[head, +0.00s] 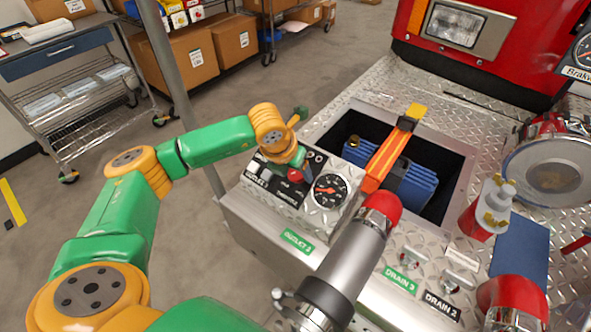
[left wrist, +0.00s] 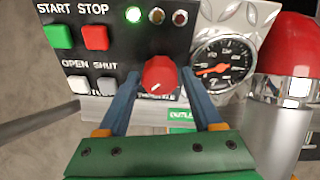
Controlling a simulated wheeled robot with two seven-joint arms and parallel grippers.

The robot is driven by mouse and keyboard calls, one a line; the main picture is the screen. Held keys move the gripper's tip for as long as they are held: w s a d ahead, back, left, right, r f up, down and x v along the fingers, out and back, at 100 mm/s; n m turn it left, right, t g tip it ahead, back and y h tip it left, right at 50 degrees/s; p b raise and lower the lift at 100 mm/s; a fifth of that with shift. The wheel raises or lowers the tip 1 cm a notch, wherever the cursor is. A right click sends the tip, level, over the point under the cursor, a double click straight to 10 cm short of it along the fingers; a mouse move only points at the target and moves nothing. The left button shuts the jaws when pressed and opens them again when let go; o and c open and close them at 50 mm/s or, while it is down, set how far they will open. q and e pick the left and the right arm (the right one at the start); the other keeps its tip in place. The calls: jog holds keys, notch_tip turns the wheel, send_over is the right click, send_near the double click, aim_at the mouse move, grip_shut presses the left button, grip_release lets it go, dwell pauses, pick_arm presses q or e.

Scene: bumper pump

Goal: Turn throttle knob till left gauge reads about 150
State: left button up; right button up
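The throttle knob (left wrist: 158,77) is red and round, with a white mark at its lower left, on the black control panel (left wrist: 110,40). The knob also shows in the head view (head: 295,175). My left gripper (left wrist: 160,78) has its blue fingers on either side of the knob, apart, with small gaps seeming to show. A round black gauge (left wrist: 222,66) is right of the panel; its orange needle points left and slightly down, its numbers too blurred to read surely. It also shows in the head view (head: 330,189). My right gripper is not in view.
A grey cylinder with a red cap (head: 350,255) stands close to the gauge. Behind the panel is an open bay (head: 425,165) with blue items and an orange-yellow bar (head: 388,155). START and STOP buttons (left wrist: 95,37) sit left of the knob; a green lamp (left wrist: 133,14) is lit.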

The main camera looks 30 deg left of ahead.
pick_arm(q)
grip_shut()
jog(key=shift+f+m+y+b, duration=0.2)
jog(key=shift+m+y+b, duration=0.1)
jog(key=shift+m+b, duration=1.5)
jog(key=m+b, duration=0.2)
jog(key=m, duration=0.1)
jog(key=shift+m+t+b, duration=0.3)
jog(key=shift+b, duration=0.1)
jog(key=m+b, duration=0.2)
jog(key=m, duration=0.1)
jog(key=shift+y+b, duration=0.3)
jog(key=m+t+b, duration=0.1)
jog(key=m+b, duration=0.3)
jog(key=m, duration=0.2)
jog(key=shift+s+m, duration=0.1)
jog(key=shift+m, duration=0.3)
jog(key=m+t+b, duration=0.1)
jog(key=m+b, duration=0.1)
jog(key=m, duration=0.3)
jog(key=m+h+b, duration=0.1)
jog(key=m, duration=0.5)
jog(key=shift+f, duration=0.1)
jog(key=m, duration=0.5)
jog(key=shift+s+m+t+h, duration=0.1)
jog(key=shift+m+t+h, duration=0.2)
jog(key=shift+h, duration=0.1)
